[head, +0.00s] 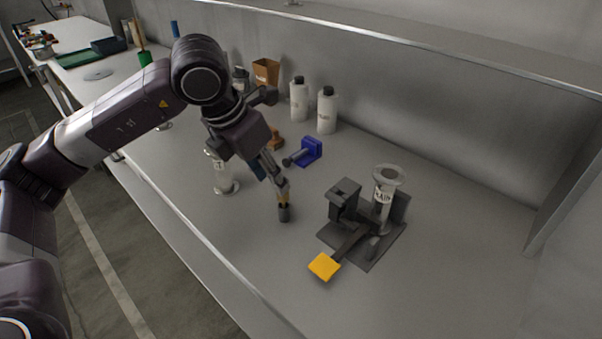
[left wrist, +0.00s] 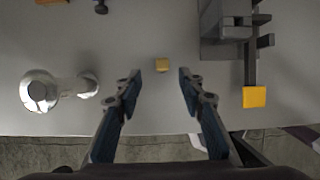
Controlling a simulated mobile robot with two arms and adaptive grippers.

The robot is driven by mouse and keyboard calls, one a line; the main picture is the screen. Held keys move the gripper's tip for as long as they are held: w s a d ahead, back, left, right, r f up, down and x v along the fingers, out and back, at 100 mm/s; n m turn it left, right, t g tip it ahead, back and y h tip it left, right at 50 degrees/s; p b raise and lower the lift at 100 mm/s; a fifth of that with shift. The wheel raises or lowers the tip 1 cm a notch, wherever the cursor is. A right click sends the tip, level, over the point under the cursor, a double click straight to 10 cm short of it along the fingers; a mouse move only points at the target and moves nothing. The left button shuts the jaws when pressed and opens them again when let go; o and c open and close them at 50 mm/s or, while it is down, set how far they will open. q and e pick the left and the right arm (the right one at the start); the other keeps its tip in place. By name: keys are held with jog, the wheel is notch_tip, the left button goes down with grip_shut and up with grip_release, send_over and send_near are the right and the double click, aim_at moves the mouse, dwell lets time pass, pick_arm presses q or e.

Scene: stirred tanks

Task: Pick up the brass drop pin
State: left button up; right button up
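The brass drop pin (left wrist: 162,64) shows in the left wrist view as a small yellow-brown square on the grey bench, ahead of and between my fingertips. My left gripper (left wrist: 158,78) is open, its two fingers wide apart with a visible gap to the pin on either side. In the head view my left gripper (head: 283,203) reaches down over the bench. A small brass-coloured patch shows by its fingertips, partly hidden by the fingers. I cannot tell how high the fingertips are above the bench. My right gripper is in neither view.
A dark fixture (head: 362,243) with a yellow tab (head: 325,266) and labelled clear cylinder (head: 384,200) stands right. A blue holder (head: 311,151) and white bottles (head: 327,112) are behind. The front bench edge is near; bench at right is clear.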

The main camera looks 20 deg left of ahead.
aim_at(284, 204)
pick_arm(q)
jog(key=p+x, duration=0.1)
jog(key=x, duration=0.6)
jog(key=shift+w+d+p, duration=0.1)
jog(key=shift+d+p, duration=0.05)
jog(key=shift+p, duration=0.2)
jog(key=shift+c, duration=0.4)
grip_shut()
